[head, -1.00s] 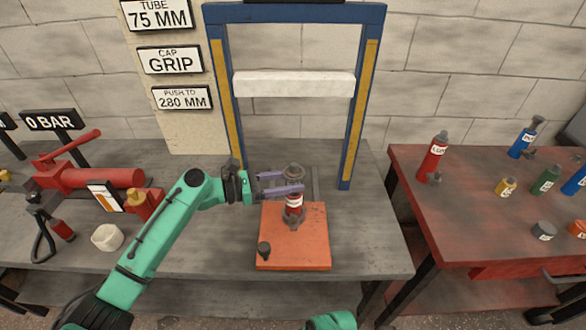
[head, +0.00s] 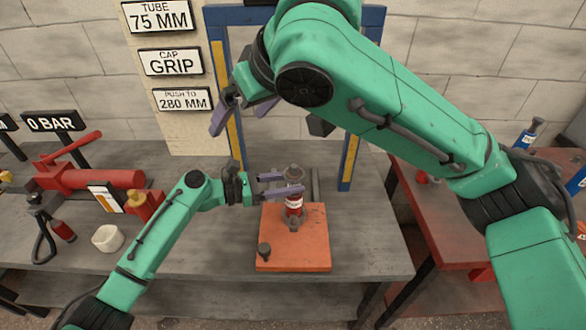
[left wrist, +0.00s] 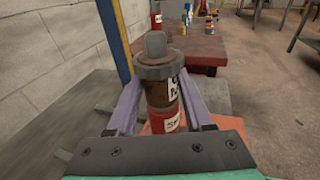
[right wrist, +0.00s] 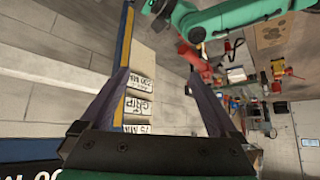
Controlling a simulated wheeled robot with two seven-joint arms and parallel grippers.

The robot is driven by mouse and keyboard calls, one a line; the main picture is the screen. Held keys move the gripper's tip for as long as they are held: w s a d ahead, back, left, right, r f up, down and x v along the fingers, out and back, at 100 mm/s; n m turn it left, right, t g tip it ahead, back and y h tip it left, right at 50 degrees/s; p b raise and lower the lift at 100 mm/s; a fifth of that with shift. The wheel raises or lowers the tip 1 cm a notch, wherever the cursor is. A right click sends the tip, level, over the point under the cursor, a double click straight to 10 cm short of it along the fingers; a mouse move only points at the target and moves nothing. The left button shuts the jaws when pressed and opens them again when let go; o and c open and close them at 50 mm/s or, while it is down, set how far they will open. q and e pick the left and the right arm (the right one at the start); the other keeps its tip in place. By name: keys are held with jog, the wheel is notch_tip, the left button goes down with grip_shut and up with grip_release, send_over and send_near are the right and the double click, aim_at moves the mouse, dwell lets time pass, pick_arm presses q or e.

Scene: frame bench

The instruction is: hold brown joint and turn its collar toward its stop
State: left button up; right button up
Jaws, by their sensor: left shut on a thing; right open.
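The brown joint (left wrist: 160,94) stands upright, with a red labelled lower part and a grey ridged collar (left wrist: 157,67) near its top. In the head view the joint (head: 294,204) rises from an orange plate (head: 310,250). My left gripper (head: 288,183) reaches in from the left and is shut on the joint, one purple finger on each side, below the collar (head: 294,172). My right gripper (head: 244,114) is open and empty, high up in front of the blue frame. Its fingers spread wide apart in the right wrist view (right wrist: 158,85).
The blue frame (head: 377,25) with yellow strips stands behind the joint, partly hidden by my right arm. A red pump (head: 105,179) and a white cup (head: 108,238) are at the left of the bench. A red table (head: 430,225) with bottles stands at the right.

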aim_at(293, 169)
pick_arm(q)
jog(key=shift+s+r, duration=0.1)
jog(key=shift+w+a, duration=0.1)
jog(key=shift+w, duration=0.1)
jog(key=shift+s, duration=0.1)
pick_arm(e)
jog(key=w+d+f+m+h, duration=0.2)
jog(key=w+f+m, duration=0.1)
jog(key=f, duration=0.3)
jog(key=w+d+f+m+g+h, duration=0.1)
jog(key=w+d+f+m+h, duration=0.1)
jog(key=f, duration=0.4)
jog(key=w+d+f+m+h, duration=0.2)
jog(key=w+d+f+m, duration=0.1)
jog(key=f+m, duration=0.3)
jog(key=shift+w+d+f+h, duration=0.35)
jog(key=shift+w+f+h, duration=0.05)
jog(key=shift+f, duration=0.15)
jog(key=c, duration=1.4)
